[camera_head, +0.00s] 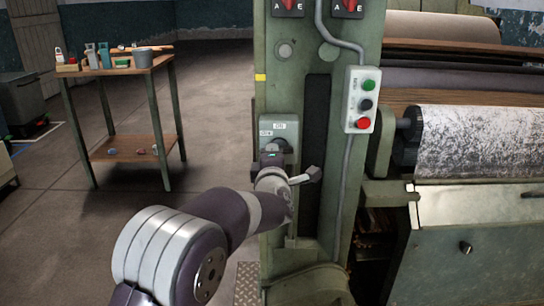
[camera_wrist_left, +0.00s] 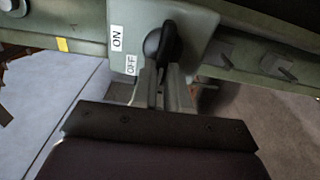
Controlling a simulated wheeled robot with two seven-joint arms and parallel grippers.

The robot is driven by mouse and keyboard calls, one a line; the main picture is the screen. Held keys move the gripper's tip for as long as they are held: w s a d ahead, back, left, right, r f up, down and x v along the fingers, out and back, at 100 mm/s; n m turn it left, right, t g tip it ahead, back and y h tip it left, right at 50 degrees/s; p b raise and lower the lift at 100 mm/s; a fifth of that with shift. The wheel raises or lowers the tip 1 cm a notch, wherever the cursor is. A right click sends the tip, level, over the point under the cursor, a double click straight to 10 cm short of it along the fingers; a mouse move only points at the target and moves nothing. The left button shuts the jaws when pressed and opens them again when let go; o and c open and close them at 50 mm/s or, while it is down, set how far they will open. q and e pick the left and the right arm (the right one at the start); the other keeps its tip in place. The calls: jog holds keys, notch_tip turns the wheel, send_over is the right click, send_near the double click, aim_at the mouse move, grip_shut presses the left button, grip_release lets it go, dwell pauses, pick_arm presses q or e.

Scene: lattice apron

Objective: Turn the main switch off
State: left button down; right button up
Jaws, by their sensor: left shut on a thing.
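The main switch is a grey-green box (camera_head: 291,128) on the machine's green post, with a dark rotary handle (camera_head: 281,145) and white ON and OFF labels. The left wrist view shows the box (camera_wrist_left: 196,38) close up, with the black handle (camera_wrist_left: 168,42) beside the labels. My left gripper (camera_wrist_left: 164,78) is shut on this handle, one finger on each side. In the head view my left gripper (camera_head: 271,160) is at the switch's lower part and hides some of the handle. I cannot tell exactly which label the handle points to. My right gripper is not in view.
A control box (camera_head: 360,100) with green, black and red buttons is on the post to the right, with a conduit above. Machine rollers (camera_head: 480,140) lie further right. A small table (camera_head: 115,68) with bottles and a pot stands at the left. Open floor lies between table and post.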

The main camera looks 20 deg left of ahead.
pick_arm(q)
jog(key=shift+f, duration=0.1)
jog(key=c, duration=1.1)
grip_release()
jog(key=shift+d, duration=0.1)
jog(key=shift+c, duration=0.2)
jog(key=p+v, duration=0.2)
jog(key=v, duration=1)
jog(key=shift+s, duration=0.35)
